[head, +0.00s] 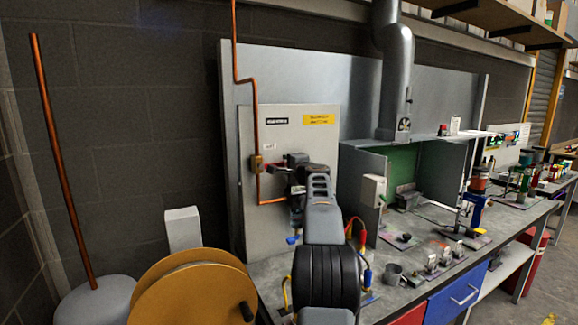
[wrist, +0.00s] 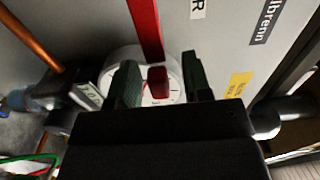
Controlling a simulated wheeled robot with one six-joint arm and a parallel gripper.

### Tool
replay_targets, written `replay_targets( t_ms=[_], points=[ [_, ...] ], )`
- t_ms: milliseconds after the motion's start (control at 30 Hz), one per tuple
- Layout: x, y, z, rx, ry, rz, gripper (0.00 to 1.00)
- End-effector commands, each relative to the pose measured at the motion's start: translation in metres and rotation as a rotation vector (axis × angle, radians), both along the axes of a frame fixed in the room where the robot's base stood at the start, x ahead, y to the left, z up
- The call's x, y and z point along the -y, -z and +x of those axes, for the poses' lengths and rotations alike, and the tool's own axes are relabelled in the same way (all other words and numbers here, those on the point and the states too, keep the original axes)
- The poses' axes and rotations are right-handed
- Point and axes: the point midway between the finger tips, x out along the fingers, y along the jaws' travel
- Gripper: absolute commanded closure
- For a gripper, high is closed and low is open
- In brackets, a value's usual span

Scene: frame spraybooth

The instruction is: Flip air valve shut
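In the wrist view, a long red bar (wrist: 147,28), which looks like the air valve's lever, comes down from the top edge in front of a grey panel. A small red block (wrist: 158,75) shows between the two dark green fingers of my gripper (wrist: 160,82). Gaps remain on both sides of the block, so the gripper looks open around it, not closed on it. Whether block and bar are one piece is unclear. A round white dial (wrist: 172,72) lies behind the fingers. In the head view my gripper (head: 297,166) is against the panel and hides the valve.
A copper pipe (head: 241,80) runs down the panel (head: 290,150) to a brass fitting (head: 256,163). Below are a cluttered bench (head: 275,275) and a yellow reel (head: 190,290). A green-lined spray booth (head: 403,160) stands right of the panel.

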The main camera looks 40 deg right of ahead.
Motion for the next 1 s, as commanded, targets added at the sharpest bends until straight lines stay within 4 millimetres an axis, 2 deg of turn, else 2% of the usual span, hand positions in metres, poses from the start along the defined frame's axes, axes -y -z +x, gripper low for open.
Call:
replay_targets(
  t_ms=[233, 367, 800, 1000],
  points=[
    [-0.001, 0.001, -0.001, 0.001, 0.0, 0.002, 0.55],
    [-0.003, 0.003, -0.013, 0.001, 0.002, 0.001, 0.55],
    [-0.028, 0.003, -0.095, 0.001, 0.003, 0.001, 0.55],
    [-0.036, 0.001, -0.12, 0.001, 0.001, 0.001, 0.55]
  ],
)
